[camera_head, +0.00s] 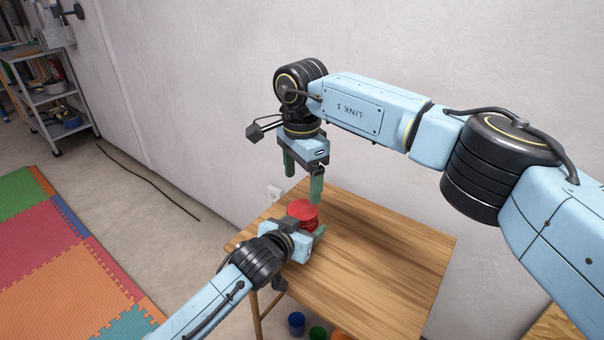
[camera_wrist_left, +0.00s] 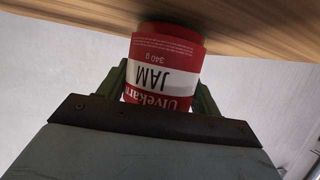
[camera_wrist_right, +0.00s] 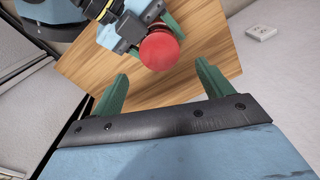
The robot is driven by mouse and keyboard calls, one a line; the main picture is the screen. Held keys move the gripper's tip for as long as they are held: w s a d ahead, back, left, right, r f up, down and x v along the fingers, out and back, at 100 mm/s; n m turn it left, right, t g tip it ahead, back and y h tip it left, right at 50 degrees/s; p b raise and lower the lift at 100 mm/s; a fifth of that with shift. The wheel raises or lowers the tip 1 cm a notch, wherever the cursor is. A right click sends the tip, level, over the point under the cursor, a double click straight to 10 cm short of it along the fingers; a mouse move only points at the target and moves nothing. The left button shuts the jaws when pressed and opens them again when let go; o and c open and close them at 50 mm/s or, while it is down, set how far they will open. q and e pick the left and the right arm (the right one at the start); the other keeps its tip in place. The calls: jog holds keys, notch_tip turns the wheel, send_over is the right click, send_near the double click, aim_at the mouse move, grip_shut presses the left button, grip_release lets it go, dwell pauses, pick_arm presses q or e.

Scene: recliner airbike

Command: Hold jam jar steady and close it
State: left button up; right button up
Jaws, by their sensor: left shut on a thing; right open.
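The jam jar (camera_head: 302,221), red with a white label band, stands upright near the back left corner of the wooden table. Its label reads JAM in the left wrist view (camera_wrist_left: 165,72). A round red lid (camera_wrist_right: 159,50) shows on top of it; how tightly it sits I cannot tell. My left gripper (camera_head: 305,236) is shut on the jar's side, one finger on each side (camera_wrist_left: 162,95). My right gripper (camera_head: 303,180) is open and empty above the jar, fingers pointing down. In the right wrist view the lid lies beyond the fingertips (camera_wrist_right: 161,75), apart from them.
The wooden table (camera_head: 375,260) is otherwise bare, with free room right of the jar. A wall with a socket (camera_head: 274,192) stands behind it. Blue (camera_head: 296,322) and green (camera_head: 318,332) objects are below the table. A shelf cart (camera_head: 52,100) and foam mats (camera_head: 55,240) are at left.

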aim_at(302, 210)
notch_tip(302, 210, down, 7)
jog(key=shift+f, duration=0.1)
dwell(0.4)
jog(key=c, duration=1)
jog(key=m, duration=0.3)
jog(key=o, duration=1)
jog(key=shift+o, duration=0.4)
jog(key=shift+s, duration=0.1)
